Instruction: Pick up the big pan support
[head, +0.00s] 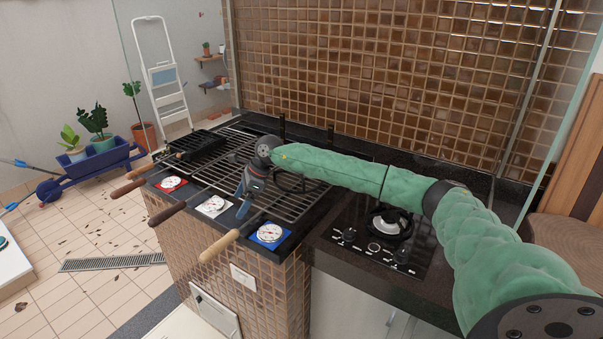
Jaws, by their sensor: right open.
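A dark ring-like frame (292,186), which looks like the big pan support, lies on the grill grate, partly hidden behind my right arm. My right gripper (243,208) is open and points down over the grate, left of this frame and apart from it in the picture. Its fingers are small and partly dark, and nothing shows between them. My left gripper is out of view.
A gas hob (376,240) with one burner is right of the grill. A black tray-like piece (194,145) lies at the grill's far left. Wooden-handled skewers or tools (220,246) stick out over the front edge. A tiled wall (390,70) stands behind.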

